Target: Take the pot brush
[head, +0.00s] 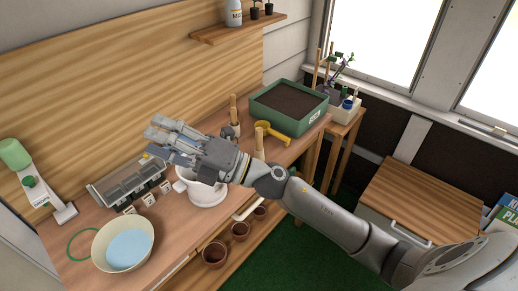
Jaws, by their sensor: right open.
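My right gripper (163,138) reaches in from the lower right over the wooden bench, its fingers apart and pointing left, with nothing seen between them. It hangs above a white pot or jug (208,192) and near a grey seed tray (130,184). Two upright wooden handles stand right of the gripper: one farther back (233,108) and one nearer (259,137), partly behind my wrist. Either may be the pot brush; I cannot tell, as their lower ends are small or hidden. My left gripper is not in view.
A green tray of soil (289,104) and a yellow scoop (271,134) are at the bench's right end. A cream bowl with blue contents (124,244) is at the front left. A green-and-white sprayer-like thing (38,182) stands far left. Brown pots (214,255) sit on the lower shelf.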

